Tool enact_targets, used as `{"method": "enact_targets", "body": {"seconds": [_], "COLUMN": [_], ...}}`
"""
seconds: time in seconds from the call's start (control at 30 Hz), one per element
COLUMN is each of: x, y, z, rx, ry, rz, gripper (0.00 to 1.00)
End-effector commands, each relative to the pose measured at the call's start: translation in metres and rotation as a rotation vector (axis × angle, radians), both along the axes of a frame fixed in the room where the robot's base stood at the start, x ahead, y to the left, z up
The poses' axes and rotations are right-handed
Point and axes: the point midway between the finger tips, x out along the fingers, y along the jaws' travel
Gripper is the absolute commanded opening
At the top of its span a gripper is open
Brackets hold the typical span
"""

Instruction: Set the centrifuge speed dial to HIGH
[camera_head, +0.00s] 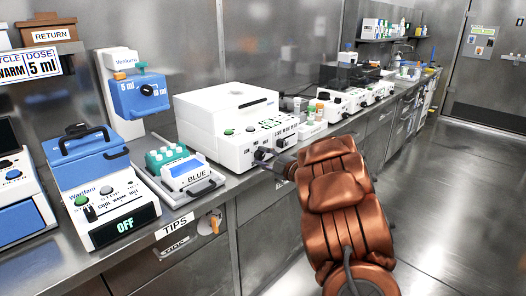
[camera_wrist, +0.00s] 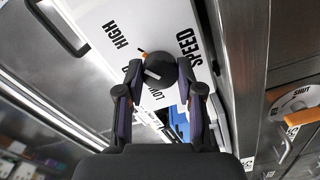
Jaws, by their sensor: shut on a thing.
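The white centrifuge (camera_head: 222,137) stands on the steel counter in the head view, with a green display and controls on its front. In the wrist view its black speed dial (camera_wrist: 159,67) has a white pointer line, beside printed words HIGH, LOW and SPEED. The pointer lies on the dial's lower left, on the side near LOW, away from HIGH; its exact setting is hard to tell. My gripper (camera_wrist: 157,75) is shut on the dial, one finger on each side. The left finger hides part of the markings. In the head view my copper-coloured arm reaches the centrifuge's front right.
Small white devices (camera_head: 342,103) line the counter to the right. A round orange-handled valve (camera_head: 210,223) is below the counter edge. The floor at right is clear.

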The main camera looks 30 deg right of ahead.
Motion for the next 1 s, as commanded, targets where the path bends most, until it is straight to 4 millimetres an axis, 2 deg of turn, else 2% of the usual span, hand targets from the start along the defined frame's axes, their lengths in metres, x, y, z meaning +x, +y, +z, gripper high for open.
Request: {"method": "enact_targets", "body": {"seconds": [0.23, 0.7, 0.73, 0.97, 1.0], "x": [0.0001, 0.0000, 0.0000, -0.0001, -0.0001], "y": [0.0005, 0.0003, 0.0003, 0.0000, 0.0000], "z": [0.0007, -0.0002, -0.0002, 0.0000, 0.0000], "rx": [0.065, 0.077, 0.077, 0.076, 0.076], "ry": [0.016, 0.018, 0.018, 0.018, 0.018], "rz": [0.001, 0.000, 0.000, 0.000, 0.000], "gripper": [0.02, 0.02, 0.38, 0.61, 0.62]}}
